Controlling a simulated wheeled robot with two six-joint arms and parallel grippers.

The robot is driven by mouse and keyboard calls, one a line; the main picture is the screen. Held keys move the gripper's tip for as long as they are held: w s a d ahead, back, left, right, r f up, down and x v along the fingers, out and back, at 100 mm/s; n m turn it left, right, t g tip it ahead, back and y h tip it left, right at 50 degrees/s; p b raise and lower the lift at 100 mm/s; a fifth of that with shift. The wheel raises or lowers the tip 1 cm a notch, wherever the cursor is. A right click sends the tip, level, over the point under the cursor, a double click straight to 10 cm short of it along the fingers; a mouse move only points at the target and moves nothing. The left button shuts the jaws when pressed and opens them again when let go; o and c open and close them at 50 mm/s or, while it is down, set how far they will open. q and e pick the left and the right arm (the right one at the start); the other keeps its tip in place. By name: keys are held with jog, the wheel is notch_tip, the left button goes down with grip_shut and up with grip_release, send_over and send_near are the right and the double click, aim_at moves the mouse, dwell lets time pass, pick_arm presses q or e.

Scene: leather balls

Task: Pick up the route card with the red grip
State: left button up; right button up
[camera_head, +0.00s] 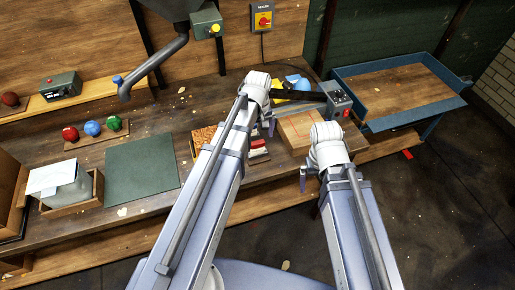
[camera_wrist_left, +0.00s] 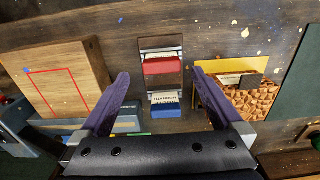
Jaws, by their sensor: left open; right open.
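The route card with the red grip (camera_wrist_left: 163,66) lies in a dark holder on the bench in the left wrist view. A card with a blue grip (camera_wrist_left: 165,112) lies just below it there. My left gripper (camera_wrist_left: 160,74) is open. In that view its purple fingers stand on either side of the red grip, with space on both sides. In the head view a red-and-white patch, likely the cards (camera_head: 257,146), shows beside my left arm, which hides part of that area. My right gripper (camera_head: 323,180) is open and empty, in front of the bench.
A wooden block with a red outline (camera_head: 300,130) stands right of the cards in the head view. A box of orange-brown pieces (camera_head: 203,138) is to their left. A green mat (camera_head: 142,177) lies farther left. A blue-rimmed tray table (camera_head: 405,88) stands at right.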

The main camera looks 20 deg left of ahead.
aim_at(258, 142)
pick_arm(q)
jog(key=shift+a+f+b, duration=0.1)
jog(key=shift+f+b, duration=2.4)
jog(key=shift+f, duration=0.1)
jog(key=shift+r, duration=0.1)
jog(key=c, duration=1.3)
